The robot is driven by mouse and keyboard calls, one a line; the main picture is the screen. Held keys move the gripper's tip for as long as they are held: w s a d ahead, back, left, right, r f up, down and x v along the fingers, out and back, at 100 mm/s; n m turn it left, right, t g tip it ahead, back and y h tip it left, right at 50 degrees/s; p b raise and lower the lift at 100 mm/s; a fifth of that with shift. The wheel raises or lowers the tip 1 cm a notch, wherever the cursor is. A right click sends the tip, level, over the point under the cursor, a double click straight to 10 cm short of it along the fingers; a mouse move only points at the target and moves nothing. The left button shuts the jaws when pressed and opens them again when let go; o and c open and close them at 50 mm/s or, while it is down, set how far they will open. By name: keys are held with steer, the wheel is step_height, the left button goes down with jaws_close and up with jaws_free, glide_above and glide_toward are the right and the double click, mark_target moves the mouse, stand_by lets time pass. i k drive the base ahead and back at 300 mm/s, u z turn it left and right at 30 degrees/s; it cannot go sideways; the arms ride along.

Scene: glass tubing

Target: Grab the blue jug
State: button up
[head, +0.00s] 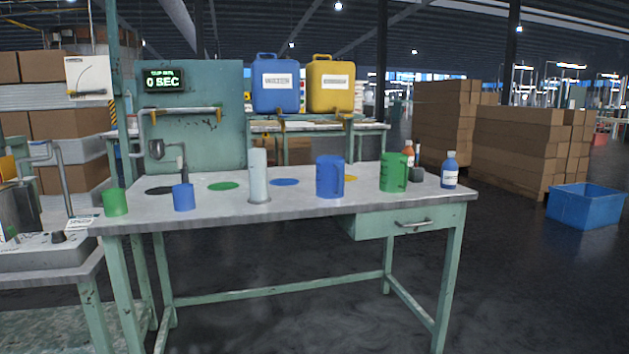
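A blue jug (328,177) stands upright on the grey-topped workbench (240,205), right of the middle and near the front edge. Its handle side faces right. A smaller blue cup (184,197) stands further left on the same bench. A green jug (394,172) stands to the right of the blue jug, with a gap between them. My gripper is not in view.
A pale cylinder (258,176) stands left of the blue jug, and a green cup (115,202) sits at the left edge. A blue bottle (449,170) and an orange bottle (408,154) stand at the right. Dark floor in front of the bench is clear.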

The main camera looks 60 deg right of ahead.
mark_target(329, 170)
steer(key=z, duration=0.4)
steer(key=i, duration=0.75)
steer(key=z, duration=0.7)
